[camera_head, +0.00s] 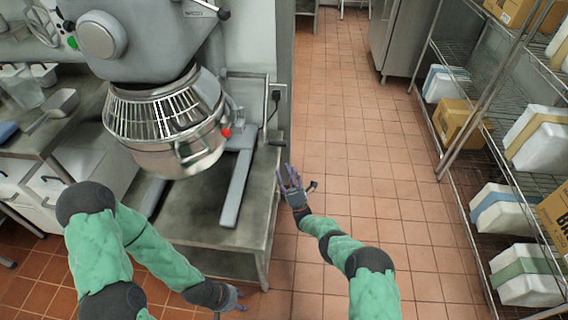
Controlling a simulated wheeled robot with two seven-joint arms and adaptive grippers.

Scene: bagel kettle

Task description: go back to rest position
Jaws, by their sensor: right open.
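My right gripper (289,175) is open and empty in the middle of the head view, with its fingers spread. It is held over the right edge of the steel stand, beside the red tile floor. My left gripper (237,298) is low in the view, in front of the stand. It is partly hidden behind its own wrist, and I cannot tell whether its fingers are open. Both green arms are bent and come in from the bottom of the view.
A large mixer (150,45) with a wire guard and steel bowl (184,153) stands on a steel stand (262,222) at left. A counter (70,130) with a scoop is further left. Wire shelves (465,180) with boxes line the right. The tiled aisle (350,130) between is clear.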

